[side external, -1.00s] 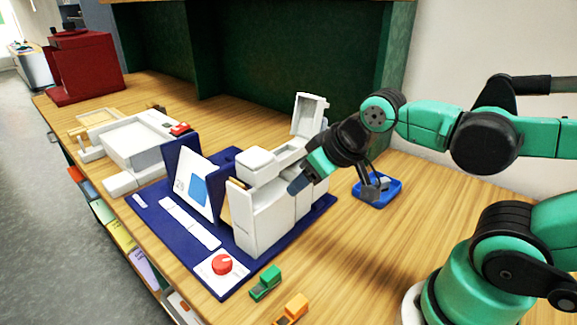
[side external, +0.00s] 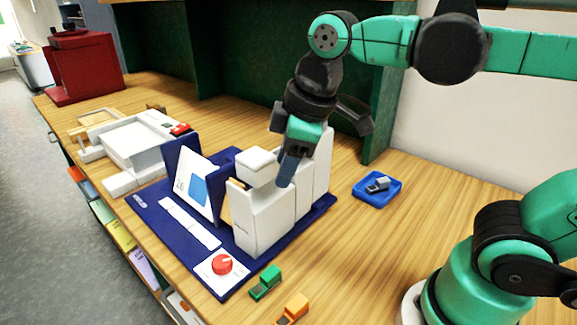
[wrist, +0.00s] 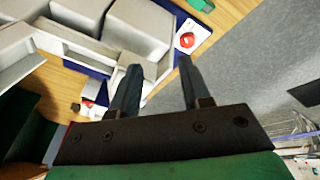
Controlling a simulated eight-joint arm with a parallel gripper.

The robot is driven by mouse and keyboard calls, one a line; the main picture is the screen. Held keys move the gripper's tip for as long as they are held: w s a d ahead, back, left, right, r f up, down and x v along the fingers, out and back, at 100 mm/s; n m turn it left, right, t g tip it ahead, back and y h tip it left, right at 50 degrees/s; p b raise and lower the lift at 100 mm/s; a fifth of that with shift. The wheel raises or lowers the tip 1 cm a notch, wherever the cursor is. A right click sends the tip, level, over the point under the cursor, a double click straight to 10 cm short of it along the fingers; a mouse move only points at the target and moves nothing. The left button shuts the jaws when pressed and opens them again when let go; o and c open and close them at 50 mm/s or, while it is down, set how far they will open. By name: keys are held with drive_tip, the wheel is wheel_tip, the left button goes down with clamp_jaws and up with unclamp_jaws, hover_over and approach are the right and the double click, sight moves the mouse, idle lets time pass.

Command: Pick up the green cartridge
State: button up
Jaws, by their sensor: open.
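The green cartridge (side external: 266,282) lies on the wooden table in front of the blue base, near the red knob. Part of it also shows at the top edge of the wrist view (wrist: 201,5). My gripper (side external: 287,176) is above the white machine, pointing down, well up and away from the cartridge. In the wrist view its two fingers (wrist: 158,66) are apart with nothing between them.
The white machine (side external: 262,222) stands on the blue base (side external: 157,208) with a red knob (side external: 221,264). An orange cartridge (side external: 293,308) lies beside the green one. A blue tray (side external: 366,199) holds a grey piece (side external: 378,185). The table between tray and cartridges is clear.

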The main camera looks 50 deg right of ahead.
drive_tip(key=a+n+g, duration=0.3)
drive_tip(key=a+n, duration=0.2)
drive_tip(key=n, duration=0.4)
hover_over(267, 275)
drive_tip(key=shift+g+h, duration=0.3)
drive_tip(key=shift+g, duration=0.1)
wheel_tip(267, 275, down, 12)
drive_tip(key=shift+f, duration=3.35)
drive_tip(key=shift+c, duration=0.2)
clamp_jaws()
